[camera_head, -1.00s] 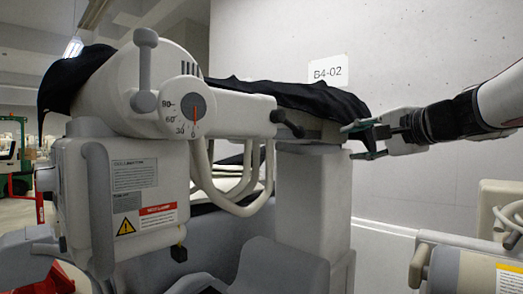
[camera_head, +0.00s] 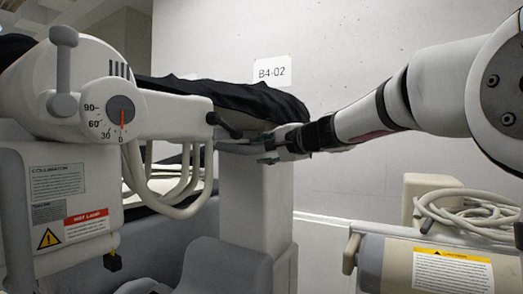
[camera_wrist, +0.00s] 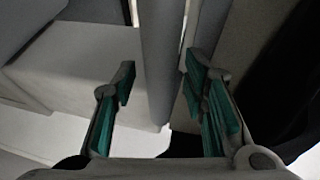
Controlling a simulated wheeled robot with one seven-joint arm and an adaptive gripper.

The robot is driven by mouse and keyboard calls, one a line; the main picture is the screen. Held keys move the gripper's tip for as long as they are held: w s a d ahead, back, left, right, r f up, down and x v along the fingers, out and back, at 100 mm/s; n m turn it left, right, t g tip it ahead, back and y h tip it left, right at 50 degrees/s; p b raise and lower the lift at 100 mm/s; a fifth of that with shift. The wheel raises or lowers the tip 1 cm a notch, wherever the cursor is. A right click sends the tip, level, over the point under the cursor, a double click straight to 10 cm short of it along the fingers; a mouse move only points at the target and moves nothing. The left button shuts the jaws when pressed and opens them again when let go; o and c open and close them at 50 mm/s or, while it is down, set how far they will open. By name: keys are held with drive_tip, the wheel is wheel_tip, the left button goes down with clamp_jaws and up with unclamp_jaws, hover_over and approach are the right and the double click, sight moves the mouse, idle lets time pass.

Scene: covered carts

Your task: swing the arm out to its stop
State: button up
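The cart's white swing arm (camera_head: 170,114) reaches right from a housing with a round dial (camera_head: 121,109). The red pointer is at 0. A short dark handle (camera_head: 226,125) sticks out at the arm's right end. My gripper (camera_head: 262,148) is just right of the handle, by the top of the white post (camera_head: 256,200). In the wrist view my gripper (camera_wrist: 160,110) is open, with teal finger pads apart. A grey bar (camera_wrist: 158,60) runs between the fingers, closer to the right one, with a gap at the left. I cannot tell whether this bar is the handle.
A black cover (camera_head: 225,95) drapes over the cart behind the arm. Pale hoses (camera_head: 175,210) hang below the arm. At right stands another unit (camera_head: 400,265) with a coiled hose (camera_head: 465,210). The wall behind bears a B4-02 sign (camera_head: 272,72).

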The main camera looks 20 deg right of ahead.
drive_tip(key=shift+c, duration=0.4)
clamp_jaws()
